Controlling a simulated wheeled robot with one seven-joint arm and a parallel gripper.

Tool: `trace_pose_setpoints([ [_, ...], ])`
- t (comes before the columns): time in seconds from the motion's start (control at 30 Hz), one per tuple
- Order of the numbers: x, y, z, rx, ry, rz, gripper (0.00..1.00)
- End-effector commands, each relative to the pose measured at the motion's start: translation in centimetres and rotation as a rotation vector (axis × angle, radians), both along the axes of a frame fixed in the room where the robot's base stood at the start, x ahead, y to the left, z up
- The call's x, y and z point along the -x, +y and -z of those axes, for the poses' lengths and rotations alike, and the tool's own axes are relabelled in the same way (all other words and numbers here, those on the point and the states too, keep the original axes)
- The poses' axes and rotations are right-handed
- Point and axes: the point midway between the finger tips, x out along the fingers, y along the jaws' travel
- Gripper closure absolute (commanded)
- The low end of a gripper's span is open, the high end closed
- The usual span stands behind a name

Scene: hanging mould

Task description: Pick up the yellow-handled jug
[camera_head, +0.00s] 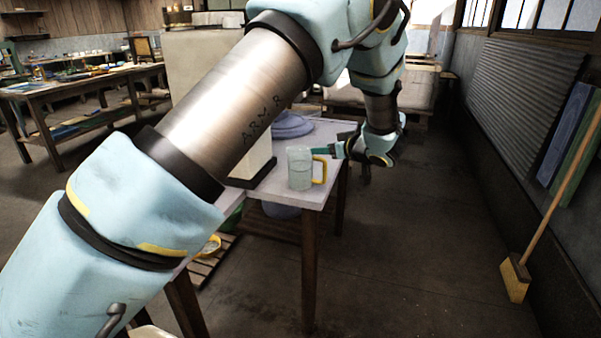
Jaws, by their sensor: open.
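The jug (299,168) is pale and see-through, with a yellow handle (320,170) on its right side. It stands upright near the right front corner of the white-topped table (306,197). My gripper (367,178) is to the right of the jug and beyond the table's right edge. My arm covers much of the table's left part.
A blue-grey round object (292,126) lies behind the jug. A cream block (254,158) stands left of it. A broom (516,277) leans at the right wall. The floor (430,230) right of the table is clear. A workbench (85,83) stands far left.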

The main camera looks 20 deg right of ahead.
Motion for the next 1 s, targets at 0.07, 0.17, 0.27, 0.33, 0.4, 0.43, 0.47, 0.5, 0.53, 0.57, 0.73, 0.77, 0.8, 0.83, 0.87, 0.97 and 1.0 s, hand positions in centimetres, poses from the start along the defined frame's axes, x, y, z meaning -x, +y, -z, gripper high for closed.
trace_pose_setpoints([
  [0.07,-1.3,0.3,0.4,-0.002,-0.001,-0.002,0.46],
  [0.17,-2.7,0.4,1.0,-0.002,0.000,0.000,0.46],
  [0.27,-3.8,0.5,1.5,-0.001,0.000,0.000,0.46],
  [0.33,-4.3,0.6,1.6,0.000,0.000,-0.001,0.46],
  [0.4,-5.0,0.7,1.9,-0.001,0.000,-0.001,0.46],
  [0.43,-5.4,0.7,2.0,-0.001,0.000,-0.001,0.46],
  [0.47,-5.9,0.7,2.2,-0.001,0.000,-0.001,0.46],
  [0.5,-6.4,0.8,2.4,-0.001,-0.001,-0.001,0.46],
  [0.53,-6.8,0.9,2.6,-0.002,0.000,0.001,0.46],
  [0.57,-7.2,0.9,2.8,-0.001,0.000,0.000,0.46],
  [0.73,-8.7,1.0,3.5,0.000,0.001,0.001,0.46],
  [0.77,-8.7,1.0,3.5,0.000,0.001,0.001,0.46],
  [0.8,-8.8,1.0,3.6,0.001,0.001,0.002,0.46],
  [0.83,-8.8,1.0,3.6,0.001,0.001,0.002,0.46],
  [0.87,-8.8,1.0,3.6,0.001,0.001,0.002,0.46],
  [0.97,-8.8,1.0,3.6,0.001,0.001,0.002,0.46],
  [1.0,-8.8,1.0,3.6,0.001,0.001,0.002,0.49],
])
